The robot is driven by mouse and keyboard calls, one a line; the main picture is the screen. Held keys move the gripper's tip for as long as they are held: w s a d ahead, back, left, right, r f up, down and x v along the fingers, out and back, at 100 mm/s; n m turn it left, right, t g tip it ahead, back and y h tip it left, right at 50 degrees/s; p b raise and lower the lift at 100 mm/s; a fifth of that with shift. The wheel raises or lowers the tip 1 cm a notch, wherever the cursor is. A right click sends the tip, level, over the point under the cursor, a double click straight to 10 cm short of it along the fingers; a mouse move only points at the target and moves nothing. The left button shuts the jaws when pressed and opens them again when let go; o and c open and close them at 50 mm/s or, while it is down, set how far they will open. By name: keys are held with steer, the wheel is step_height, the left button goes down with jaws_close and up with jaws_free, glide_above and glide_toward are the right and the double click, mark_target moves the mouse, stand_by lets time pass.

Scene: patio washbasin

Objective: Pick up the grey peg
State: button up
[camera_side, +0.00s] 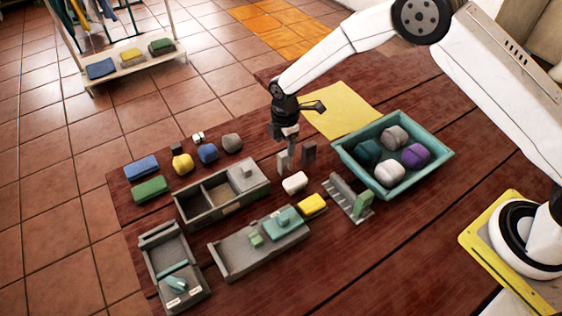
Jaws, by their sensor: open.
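My gripper (296,158) points down over the middle of the table, its two grey fingers apart with a gap between them. I see nothing held between them. A small light grey upright piece (246,171) stands on the right end of the grey divided box, left of my gripper; it may be the grey peg, but I cannot tell for sure. A grey slotted rack (342,188) stands right of and nearer than my gripper, with a green block (362,204) at its near end. Grey parts in the rack are hard to tell apart.
A white lump (294,183) lies just below my gripper. A teal bin (430,168) with several lumps stands to the right; a yellow sheet (345,108) lies behind. The divided box (230,207), a grey board (226,260) and a long grey box (155,265) fill the left front.

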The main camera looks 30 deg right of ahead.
mark_target(285, 153)
steer(key=shift+f, duration=0.9)
steer(key=shift+f, duration=0.15)
steer(key=shift+f, duration=2.45)
jaws_close()
